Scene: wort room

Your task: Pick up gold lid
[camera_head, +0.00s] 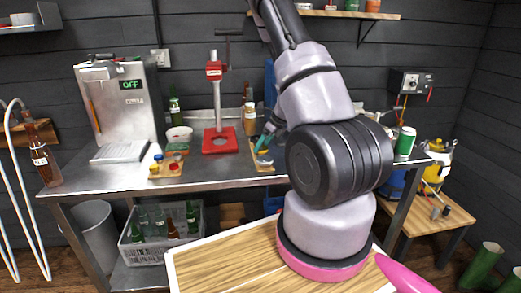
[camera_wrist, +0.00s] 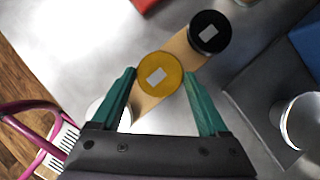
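The gold lid (camera_wrist: 158,74) is a round yellow-gold disc with a pale label, lying on a narrow wooden board (camera_wrist: 146,105) in the wrist view. My gripper (camera_wrist: 160,73) is open, with one teal finger to each side of the lid in the picture. Nothing is held. I cannot tell whether the fingertips are down at the lid's height. In the head view my gripper (camera_head: 268,139) is over the small board on the metal bench, to the right of the red press; the lid is hard to make out there.
A black lid (camera_wrist: 209,32) lies on the same board, beyond the gold one. A pale round thing is partly hidden behind the left finger. A metal cup (camera_wrist: 301,122) stands at the right. The red press (camera_head: 219,139) is close by. Another board (camera_head: 167,165) carries several small caps.

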